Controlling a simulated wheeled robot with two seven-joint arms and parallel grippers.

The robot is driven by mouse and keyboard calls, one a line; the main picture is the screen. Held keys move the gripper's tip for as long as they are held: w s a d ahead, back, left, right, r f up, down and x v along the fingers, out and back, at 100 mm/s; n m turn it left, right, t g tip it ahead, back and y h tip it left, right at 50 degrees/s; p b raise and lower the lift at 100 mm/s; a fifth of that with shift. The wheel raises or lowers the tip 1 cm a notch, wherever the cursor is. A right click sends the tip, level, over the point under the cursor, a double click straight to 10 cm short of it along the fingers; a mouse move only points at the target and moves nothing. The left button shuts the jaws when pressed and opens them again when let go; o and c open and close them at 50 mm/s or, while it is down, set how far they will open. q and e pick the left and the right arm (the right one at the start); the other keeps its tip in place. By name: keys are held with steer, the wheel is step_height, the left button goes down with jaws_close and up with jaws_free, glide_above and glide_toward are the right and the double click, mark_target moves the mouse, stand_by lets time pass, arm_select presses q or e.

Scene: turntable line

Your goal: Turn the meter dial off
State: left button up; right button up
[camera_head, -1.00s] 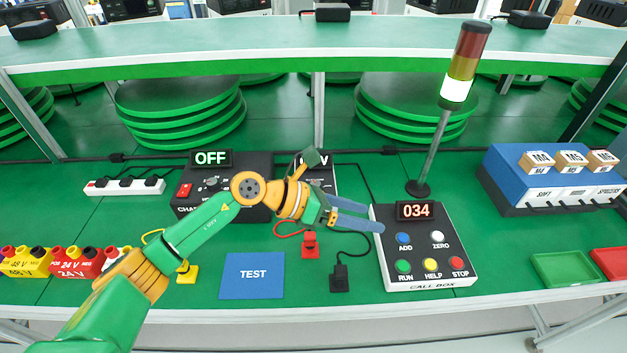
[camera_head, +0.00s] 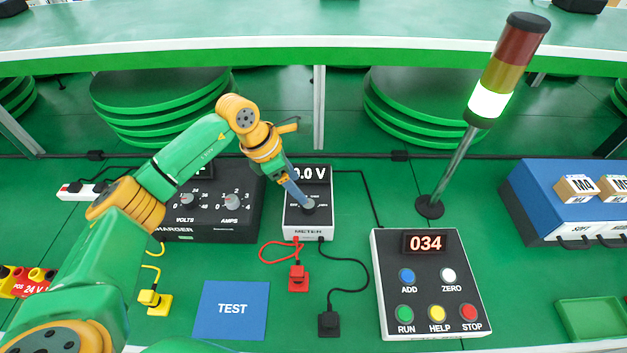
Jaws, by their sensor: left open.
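The meter (camera_head: 308,225) is a small black and white box in the middle of the bench. Its display (camera_head: 311,174) reads about 0.0 V, with the left edge covered by my arm. The meter dial (camera_head: 309,204) is a grey knob on its sloped face. My left gripper (camera_head: 304,204) points down at the dial, its blue fingers right at the knob. It is open, but I cannot tell whether the fingers touch the knob. The dial's pointer and labels are partly hidden. My right gripper does not show.
The black charger (camera_head: 232,222) stands left of the meter, behind my arm. The call box (camera_head: 432,290) reads 034 on the right, with a signal tower (camera_head: 507,70) behind it. Red (camera_head: 298,278) and black (camera_head: 328,322) plugs and a blue TEST mat (camera_head: 231,309) lie in front.

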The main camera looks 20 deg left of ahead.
mark_target(308, 204)
arm_select(q)
steer(key=f, duration=0.1)
steer(key=d+f, duration=0.1)
steer(key=f, duration=0.1)
steer(key=d+f+p, duration=0.1)
steer(key=f, duration=0.1)
steer(key=shift+s+d+f, duration=0.1)
steer(key=shift+d+f, duration=0.05)
steer(key=shift+f, duration=0.1)
steer(key=shift+w+f, duration=0.25)
steer(key=shift+s+r, duration=0.1)
steer(key=shift+r, duration=0.05)
jaws_close()
